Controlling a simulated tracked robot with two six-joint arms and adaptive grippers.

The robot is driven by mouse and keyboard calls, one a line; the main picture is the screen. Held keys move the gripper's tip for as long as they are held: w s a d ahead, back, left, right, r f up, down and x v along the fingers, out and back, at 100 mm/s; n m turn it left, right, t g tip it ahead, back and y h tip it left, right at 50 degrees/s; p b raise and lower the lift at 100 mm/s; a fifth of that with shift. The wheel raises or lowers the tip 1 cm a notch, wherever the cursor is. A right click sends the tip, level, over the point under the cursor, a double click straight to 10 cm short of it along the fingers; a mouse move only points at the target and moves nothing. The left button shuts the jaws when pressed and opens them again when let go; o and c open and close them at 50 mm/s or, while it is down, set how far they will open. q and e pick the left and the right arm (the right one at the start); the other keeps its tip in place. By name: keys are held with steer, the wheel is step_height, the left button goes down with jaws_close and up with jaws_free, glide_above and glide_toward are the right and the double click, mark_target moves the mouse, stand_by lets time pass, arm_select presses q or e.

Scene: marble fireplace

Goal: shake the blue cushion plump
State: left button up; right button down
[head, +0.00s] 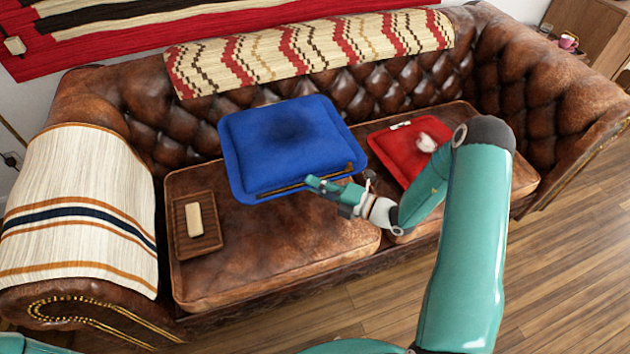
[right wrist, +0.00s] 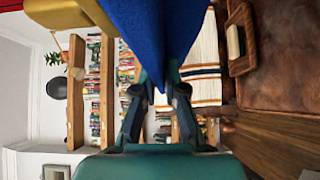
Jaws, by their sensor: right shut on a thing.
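The blue cushion (head: 290,140) is square, with a dark dent in its middle and a brown zip along its near edge. It appears held above the seat of the brown leather sofa (head: 270,240), near the backrest. My right gripper (head: 340,187) is shut on its near edge, toward the right corner. In the right wrist view the blue cushion (right wrist: 160,35) runs down between the fingers of my right gripper (right wrist: 155,88). The fingers hide part of the zip edge. My left gripper is not in view.
A red cushion (head: 395,155) with a small white fluffy thing (head: 427,142) lies right. A brown tray (head: 181,240) holding a pale block (head: 194,219) lies on the left seat. A striped throw (head: 75,220) covers the left armrest; a patterned blanket (head: 310,47) covers the backrest.

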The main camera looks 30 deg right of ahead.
steer(key=shift+r, duration=0.35)
